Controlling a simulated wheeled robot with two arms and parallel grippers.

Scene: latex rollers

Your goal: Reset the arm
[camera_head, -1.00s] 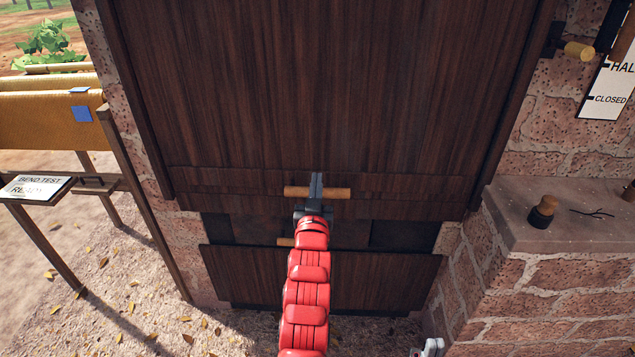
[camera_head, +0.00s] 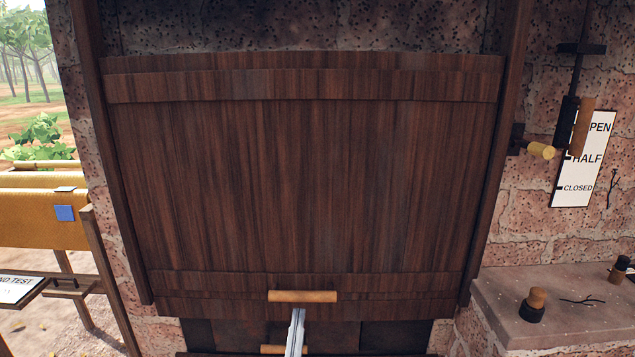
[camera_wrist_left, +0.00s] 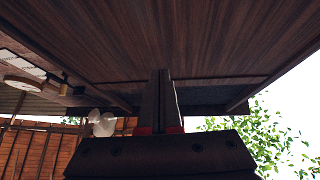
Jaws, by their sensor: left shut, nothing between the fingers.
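My left gripper (camera_head: 297,322) is at the bottom centre of the head view, its two fingers together and empty. It is just below the wooden handle (camera_head: 303,296) of a large dark wood door panel (camera_head: 290,190). The fingers look apart from the handle, though the depth gap is hard to tell. In the left wrist view the closed fingers (camera_wrist_left: 162,100) point up toward the dark wood panel (camera_wrist_left: 150,40). My right gripper is not in view.
A second wooden handle (camera_head: 275,349) shows lower down. A sign reading open, half, closed (camera_head: 584,160) hangs at right, beside a wooden peg (camera_head: 541,150). A stone ledge (camera_head: 560,322) holds a small knob (camera_head: 536,299). A rack with tan sheet (camera_head: 30,220) stands at left.

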